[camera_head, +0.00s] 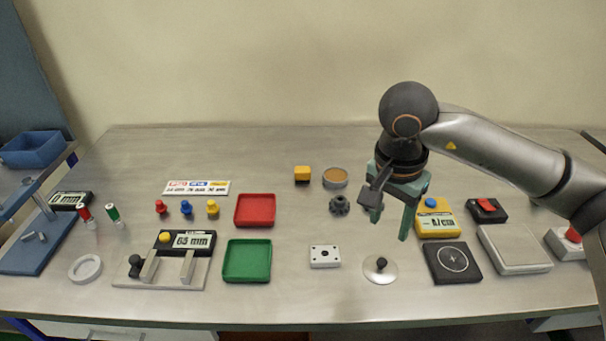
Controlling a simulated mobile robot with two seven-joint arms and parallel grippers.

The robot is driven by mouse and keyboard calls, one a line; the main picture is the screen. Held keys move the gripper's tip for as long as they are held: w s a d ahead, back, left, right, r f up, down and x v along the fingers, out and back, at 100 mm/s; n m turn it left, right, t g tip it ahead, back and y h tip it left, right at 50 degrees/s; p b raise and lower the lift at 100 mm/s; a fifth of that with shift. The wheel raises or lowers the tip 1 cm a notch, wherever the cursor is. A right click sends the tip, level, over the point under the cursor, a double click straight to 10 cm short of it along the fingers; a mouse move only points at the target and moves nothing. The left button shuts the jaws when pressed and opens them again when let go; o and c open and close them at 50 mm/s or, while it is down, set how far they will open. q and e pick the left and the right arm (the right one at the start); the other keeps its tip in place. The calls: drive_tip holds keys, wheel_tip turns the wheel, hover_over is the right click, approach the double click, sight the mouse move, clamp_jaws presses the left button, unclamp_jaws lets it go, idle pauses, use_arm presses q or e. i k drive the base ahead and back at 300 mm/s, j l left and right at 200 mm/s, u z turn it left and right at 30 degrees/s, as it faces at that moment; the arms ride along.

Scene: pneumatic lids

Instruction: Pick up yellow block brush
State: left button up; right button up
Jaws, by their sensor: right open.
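The yellow block brush (302,172) sits toward the back of the table, left of a round dish. It is a small yellow block with a darker lower edge, and nothing touches it. My right gripper (389,222) points down over the table, to the right of and nearer than the brush. Its green fingers are apart with nothing between them. My left gripper is not in view.
A round tan dish (335,178) and a dark knob (340,204) lie between the brush and my right gripper. A red tray (254,210) and a green tray (247,260) are to the left. A lid (380,269) lies in front, with several devices at right.

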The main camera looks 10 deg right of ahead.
sight(302, 173)
drive_tip(key=i+u, duration=0.2)
drive_tip(key=u, duration=0.25)
drive_tip(key=i+l+u, duration=0.15)
drive_tip(key=u, duration=0.3)
